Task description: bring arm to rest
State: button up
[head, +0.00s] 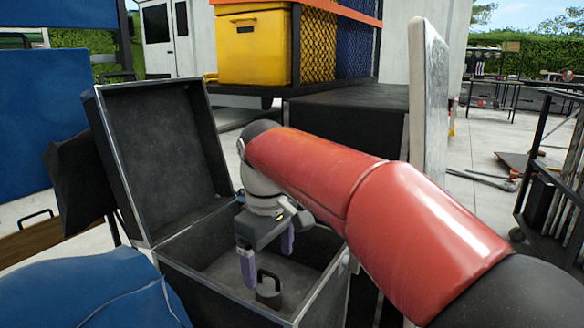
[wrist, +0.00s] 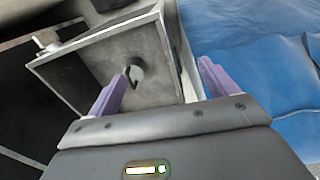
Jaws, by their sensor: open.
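My red arm (head: 380,200) reaches from the lower right over an open black case with metal edges (head: 180,275). My gripper (head: 268,262) points down inside the case opening, its two purple fingers apart with nothing between them. The case lid (head: 160,150) stands open at the back left.
Blue cloth (head: 85,295) lies close at the lower left. A white-edged upright panel (head: 428,100) stands behind my arm. A yellow bin (head: 255,48) sits on a rack at the back. A dark metal rack (head: 550,190) stands at the right. Paved floor (head: 480,200) shows between.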

jog(key=s+d+f+m+t+b, duration=0.1)
jog(key=s+d+f+m+t, duration=0.1)
jog(key=s+d+f+m, duration=0.3)
jog(key=s+d+f+m+t+b, duration=0.2)
jog(key=s+d+f+m, duration=0.4)
jog(key=s+d, duration=0.6)
notch_tip(320, 180, down, 2)
jog(key=shift+s+d+f+t+b, duration=0.25)
jog(key=shift+d+t, duration=0.35)
jog(key=shift+d, duration=0.6)
jog(key=shift+w+r, duration=0.1)
jog(key=shift+r, duration=0.05)
jog(key=shift+c, duration=0.4)
